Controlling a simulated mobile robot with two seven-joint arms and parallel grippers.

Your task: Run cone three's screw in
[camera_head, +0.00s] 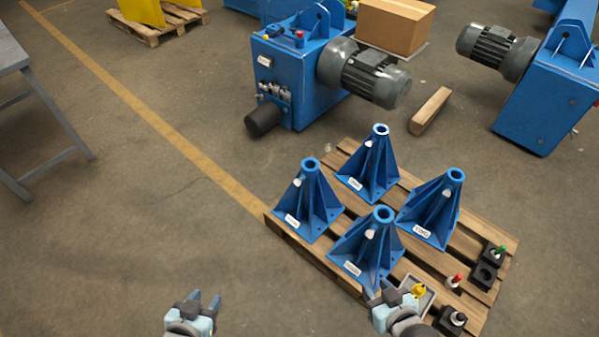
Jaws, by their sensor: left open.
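Several blue cones stand upright on a wooden pallet: a left cone (306,205), a back cone (369,170), a right cone (434,212) and a front cone (362,255). Each has a white label low on its side, too small to read surely, so I cannot tell which is cone three. A pale screw-like knob shows on each cone, such as the front cone's knob (370,234). My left gripper (205,299) is open and empty over bare floor, left of the pallet. My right gripper (388,294) is just in front of the front cone; its jaws are unclear.
The pallet (300,248) also bears a small tray with a yellow-topped piece (418,290), a red-topped piece (457,280) and black blocks (486,275). Blue motor units (300,75) stand behind. A wooden beam (430,110) lies behind the pallet.

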